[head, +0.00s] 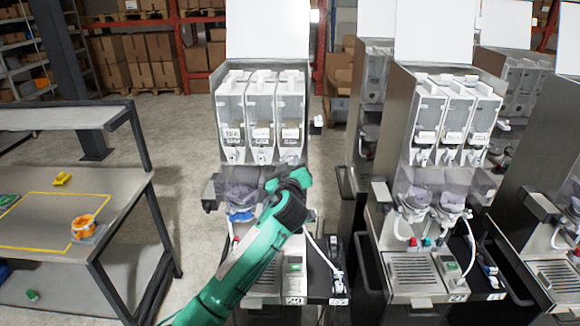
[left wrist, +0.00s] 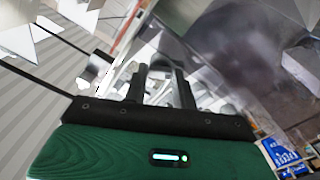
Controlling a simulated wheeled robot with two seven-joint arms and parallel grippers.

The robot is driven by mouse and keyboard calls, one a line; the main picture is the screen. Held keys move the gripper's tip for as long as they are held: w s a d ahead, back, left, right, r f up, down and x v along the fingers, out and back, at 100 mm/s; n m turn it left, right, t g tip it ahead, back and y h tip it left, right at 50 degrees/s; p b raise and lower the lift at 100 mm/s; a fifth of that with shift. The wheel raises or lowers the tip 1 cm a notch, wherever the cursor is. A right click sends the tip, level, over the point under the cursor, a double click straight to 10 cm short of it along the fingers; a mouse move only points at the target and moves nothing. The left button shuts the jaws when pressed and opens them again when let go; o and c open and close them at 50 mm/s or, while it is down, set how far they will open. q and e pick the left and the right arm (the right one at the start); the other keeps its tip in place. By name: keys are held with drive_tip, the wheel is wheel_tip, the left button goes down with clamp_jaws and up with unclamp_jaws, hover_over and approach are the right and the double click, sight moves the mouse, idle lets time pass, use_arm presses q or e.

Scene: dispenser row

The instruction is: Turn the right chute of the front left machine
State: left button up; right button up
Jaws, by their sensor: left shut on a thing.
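The front left machine (head: 267,64) stands in the middle of the head view, with three clear canisters in a row. Its right canister (head: 291,108) has a white chute (head: 291,158) at its foot, partly hidden by my wrist. My left gripper (head: 290,178) reaches up from below to just under this chute. In the left wrist view the two dark fingers of my left gripper (left wrist: 161,75) point away among blurred white parts. They are shut on what looks like the right chute; the contact itself is hard to see. My right gripper is not in view.
More machines stand at the right, the nearest one (head: 425,190) across a narrow gap. Clear mixing bowls (head: 240,190) sit below the canisters, near my arm. A table (head: 45,260) with an orange tape roll (head: 84,226) and a yellow item (head: 62,179) is at the left.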

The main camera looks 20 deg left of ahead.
use_arm(q)
drive_tip(key=m+b, duration=0.2)
drive_tip(key=m, duration=1)
drive_tip(key=shift+m+p, duration=0.35)
drive_tip(key=shift+m, duration=0.05)
drive_tip(key=m+p, duration=0.1)
drive_tip(key=m, duration=0.3)
drive_tip(key=shift+m, duration=0.3)
drive_tip(key=m, duration=0.5)
drive_tip(key=shift+f+m+p, duration=0.1)
drive_tip(key=shift+m+p, duration=0.2)
